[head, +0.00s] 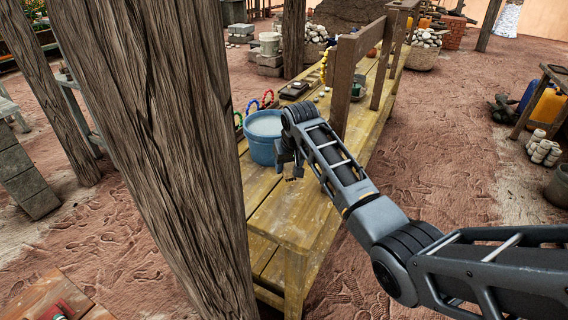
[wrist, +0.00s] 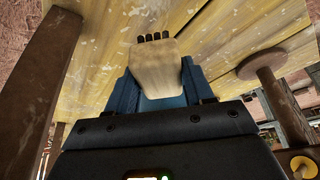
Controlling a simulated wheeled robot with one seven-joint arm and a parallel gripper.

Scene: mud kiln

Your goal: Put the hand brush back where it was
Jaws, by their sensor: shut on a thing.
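The hand brush (wrist: 157,62) shows in the wrist view as a pale wooden block with a row of dark bristle tufts at its far end. My gripper (head: 291,170) is shut on it, with a blue finger on each side of the block in the wrist view. In the head view my gripper is over the yellow wooden bench (head: 285,215), close to the right side of a blue bucket (head: 263,150). The brush cannot be clearly made out there. I cannot tell whether it touches the bench.
A wooden post (head: 341,95) and rail stand along the bench's right edge, close to my arm. Coloured bead loops (head: 267,98) and a dark tray (head: 294,90) lie beyond the bucket. A thick post (head: 165,150) hides the left. The bench's near end is clear.

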